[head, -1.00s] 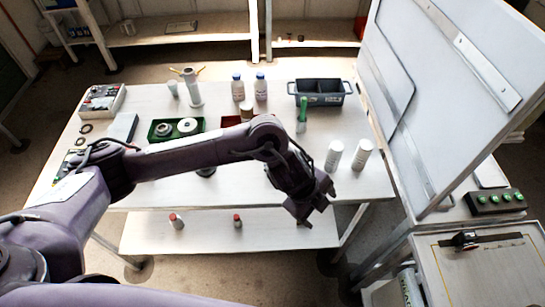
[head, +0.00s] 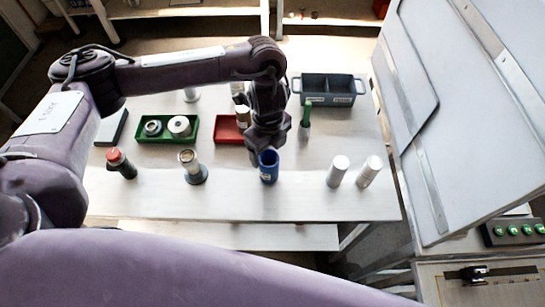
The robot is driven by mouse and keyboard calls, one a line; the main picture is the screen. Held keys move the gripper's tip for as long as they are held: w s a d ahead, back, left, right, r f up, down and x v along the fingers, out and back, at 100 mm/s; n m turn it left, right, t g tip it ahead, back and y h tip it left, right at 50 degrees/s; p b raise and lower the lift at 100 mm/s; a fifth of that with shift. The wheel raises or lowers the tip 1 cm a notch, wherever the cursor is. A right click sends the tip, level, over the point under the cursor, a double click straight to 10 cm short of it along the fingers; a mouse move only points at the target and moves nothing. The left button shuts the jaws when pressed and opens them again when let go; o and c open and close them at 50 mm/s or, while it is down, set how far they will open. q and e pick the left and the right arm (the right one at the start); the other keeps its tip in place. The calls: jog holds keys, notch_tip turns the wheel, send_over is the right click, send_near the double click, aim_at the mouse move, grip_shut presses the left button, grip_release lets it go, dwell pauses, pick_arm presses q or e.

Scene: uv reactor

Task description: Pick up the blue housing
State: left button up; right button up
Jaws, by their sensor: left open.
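The blue housing (head: 269,170) is a short, upright blue cylinder with an open top. It stands on the white table (head: 230,200) near the front edge, right of the middle. My left gripper (head: 265,150) points down at the housing's far side, its fingertips close to the upper rim. It is open. I cannot tell whether the fingers straddle the housing or touch it. My right gripper is not in view.
Left of the housing stand a metal-topped cylinder (head: 190,165) and a red-capped dark bottle (head: 121,163). Two white bottles (head: 338,170) stand to its right. Behind are a green tray (head: 155,140), a red bin (head: 228,131) and a grey crate (head: 327,90).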

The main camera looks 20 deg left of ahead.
aim_at(269, 163)
pick_arm(q)
notch_tip(269, 163, down, 7)
jog(key=shift+s+b, duration=0.15)
jog(key=shift+b, duration=0.5)
jog(key=shift+f, duration=0.2)
jog(key=c, duration=0.8)
jog(key=shift+r, duration=0.1)
jog(key=c, duration=0.4)
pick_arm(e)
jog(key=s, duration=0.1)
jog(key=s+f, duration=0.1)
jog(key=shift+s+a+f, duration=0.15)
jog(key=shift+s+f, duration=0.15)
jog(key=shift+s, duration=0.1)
pick_arm(q)
jog(key=shift+r, duration=0.1)
